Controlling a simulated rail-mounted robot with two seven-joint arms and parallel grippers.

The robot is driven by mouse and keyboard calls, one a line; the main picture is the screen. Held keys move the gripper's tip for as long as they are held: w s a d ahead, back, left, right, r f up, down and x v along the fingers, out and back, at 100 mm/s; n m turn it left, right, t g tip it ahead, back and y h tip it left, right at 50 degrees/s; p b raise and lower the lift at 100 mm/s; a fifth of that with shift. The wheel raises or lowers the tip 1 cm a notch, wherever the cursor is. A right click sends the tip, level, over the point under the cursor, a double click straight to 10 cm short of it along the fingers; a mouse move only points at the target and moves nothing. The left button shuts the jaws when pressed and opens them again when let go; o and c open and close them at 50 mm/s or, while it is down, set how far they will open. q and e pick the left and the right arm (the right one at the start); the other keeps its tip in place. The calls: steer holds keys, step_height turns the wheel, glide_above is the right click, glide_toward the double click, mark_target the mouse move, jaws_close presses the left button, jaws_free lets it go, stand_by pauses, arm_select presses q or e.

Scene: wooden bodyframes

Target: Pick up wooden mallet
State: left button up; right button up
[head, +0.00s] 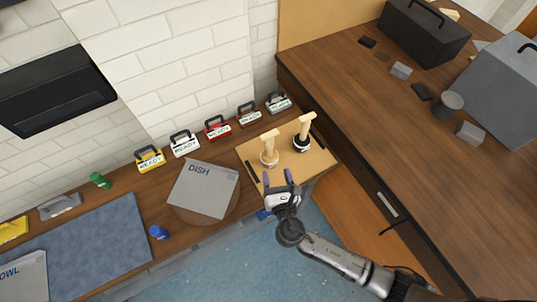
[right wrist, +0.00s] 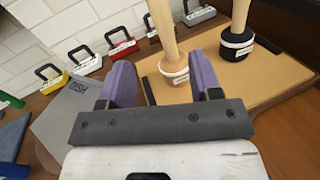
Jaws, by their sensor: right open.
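Two mallet-like tools stand upright on a tan board (head: 292,166). The wooden one (head: 269,157), with a pale lower end, is on the left. The other (head: 302,143), with a black lower end, is on the right. My right gripper (head: 278,178) is open and empty at the board's front edge, short of the pale tool. In the right wrist view, the pale tool (right wrist: 174,72) shows beyond the gap between the purple fingers (right wrist: 163,82). The black-ended tool (right wrist: 237,44) stands right of that gap. My left gripper is not in view.
A grey box marked DISH (head: 203,190) sits left of the board. Several labelled carriers, including a red one (head: 217,128), line the wall behind. A dark wooden counter (head: 390,110) with grey boxes is on the right. A blue mat (head: 85,245) lies at left.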

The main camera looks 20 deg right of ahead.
mark_target(269, 146)
steer(key=shift+n, duration=0.6)
steer(key=w, duration=0.2)
steer(key=w+d, duration=0.1)
steer(key=w, duration=0.5)
steer(key=shift+w+d, duration=0.25)
steer(key=shift+w+d+r+b, duration=0.1)
steer(key=shift+w+d+b, duration=0.1)
steer(key=shift+w, duration=0.65)
steer(key=shift+w+d+r+b, duration=0.1)
steer(key=shift+w+d, duration=0.1)
steer(key=shift+w, duration=0.65)
steer(key=shift+w+d+r+b, duration=0.1)
steer(key=shift+w+d, duration=0.1)
steer(key=shift+w, duration=0.65)
steer(key=shift+c, duration=0.2)
steer(key=c, duration=0.9)
steer(key=shift+c, duration=0.4)
steer(key=shift+r, duration=0.15)
